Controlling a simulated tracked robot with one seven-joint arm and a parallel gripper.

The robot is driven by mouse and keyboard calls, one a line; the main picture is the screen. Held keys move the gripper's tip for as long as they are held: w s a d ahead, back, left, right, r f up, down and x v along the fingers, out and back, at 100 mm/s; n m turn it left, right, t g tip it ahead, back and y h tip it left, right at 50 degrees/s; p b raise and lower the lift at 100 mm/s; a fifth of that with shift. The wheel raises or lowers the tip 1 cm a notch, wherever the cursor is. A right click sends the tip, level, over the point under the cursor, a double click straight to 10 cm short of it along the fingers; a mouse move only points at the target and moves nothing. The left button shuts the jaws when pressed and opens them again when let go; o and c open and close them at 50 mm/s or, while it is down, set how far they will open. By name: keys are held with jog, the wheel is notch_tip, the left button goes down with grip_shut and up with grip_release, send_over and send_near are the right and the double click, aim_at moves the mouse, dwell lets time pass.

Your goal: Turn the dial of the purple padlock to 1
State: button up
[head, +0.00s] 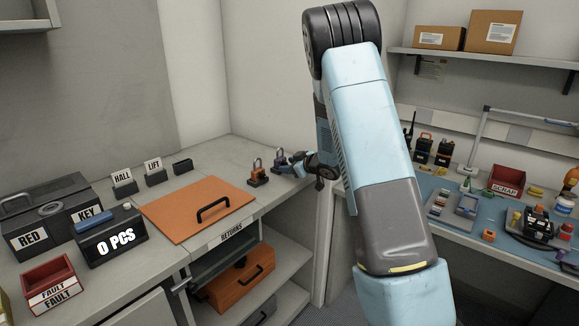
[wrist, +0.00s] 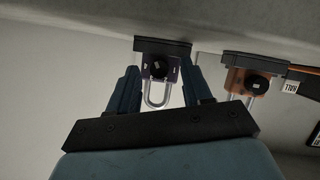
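The purple padlock (wrist: 174,74) stands on a dark base with its silver shackle and a black round dial (wrist: 160,68) facing my wrist camera. The view is upside down, so the shackle hangs downward there. The dial has a small pale mark, too small to read. In the head view the purple padlock (head: 279,162) sits near the right end of the counter. My gripper (wrist: 159,72) is open, with one finger on each side of the purple padlock; I cannot tell whether they touch it. My gripper (head: 291,163) is also just right of the padlock in the head view.
An orange padlock (head: 257,173) stands just left of the purple one; it also shows in the wrist view (wrist: 236,79). An orange board with a handle (head: 195,212) lies on the counter. Labelled holders (head: 124,184) stand further left. A blue-topped workbench (head: 455,232) is at the right.

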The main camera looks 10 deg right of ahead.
grip_shut()
dwell(0.3)
jog(key=shift+s+a+f+n+t+h, duration=0.1)
jog(key=shift+n+t+h, duration=0.4)
jog(key=shift+n, duration=0.5)
